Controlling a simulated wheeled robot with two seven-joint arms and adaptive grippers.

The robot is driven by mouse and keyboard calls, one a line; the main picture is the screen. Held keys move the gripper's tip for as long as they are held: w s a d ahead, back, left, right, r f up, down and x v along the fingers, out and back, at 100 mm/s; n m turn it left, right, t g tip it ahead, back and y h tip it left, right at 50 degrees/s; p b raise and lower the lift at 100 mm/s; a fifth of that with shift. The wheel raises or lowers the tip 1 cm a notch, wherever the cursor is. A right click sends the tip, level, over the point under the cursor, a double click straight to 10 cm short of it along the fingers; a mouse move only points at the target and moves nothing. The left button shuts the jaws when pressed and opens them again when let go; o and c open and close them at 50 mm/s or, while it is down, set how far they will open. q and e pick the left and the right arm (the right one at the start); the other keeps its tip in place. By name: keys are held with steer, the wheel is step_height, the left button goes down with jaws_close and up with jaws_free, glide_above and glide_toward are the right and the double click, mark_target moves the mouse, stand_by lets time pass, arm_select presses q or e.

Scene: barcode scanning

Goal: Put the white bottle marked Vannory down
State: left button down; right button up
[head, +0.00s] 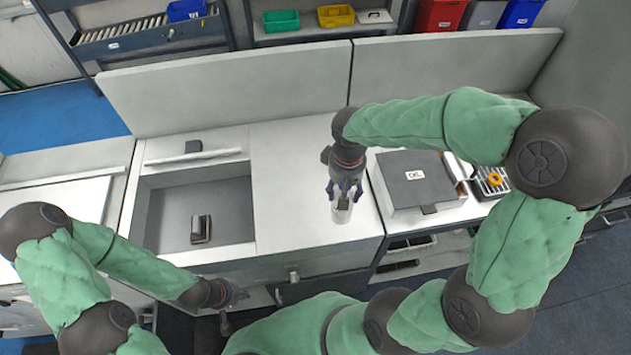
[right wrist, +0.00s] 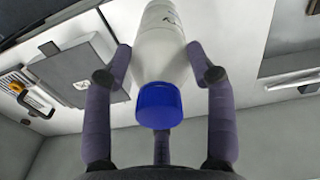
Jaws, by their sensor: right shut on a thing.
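My right gripper (head: 346,192) has its fingers closed around a white bottle (head: 341,212) over the light worktop, right of the sink-like recess. In the right wrist view the white bottle (right wrist: 163,45) shows a blue cap (right wrist: 158,105) pointing towards the palm of the right gripper (right wrist: 163,65). Dark marking shows at its far end, but I cannot read it. The fingers hide part of the bottle in the head view, and I cannot tell whether its base touches the worktop. My left gripper (head: 236,303) is open and empty in front of the counter's front edge.
A recess (head: 170,215) in the counter holds a small dark and metallic item (head: 201,229). A grey box (head: 408,182) stands right of the bottle, with a rack holding a yellow ring (head: 494,181) beyond it. The worktop (head: 290,190) between recess and bottle is clear.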

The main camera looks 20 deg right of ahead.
steer(key=w+a+f, duration=0.2)
steer(key=w+f, duration=0.9)
steer(key=f, duration=0.1)
steer(key=shift+w+a, duration=0.3)
steer(key=shift+f+b, duration=0.2)
steer(key=shift+b, duration=0.1)
steer(key=o, duration=1.6)
steer(key=shift+r, duration=0.1)
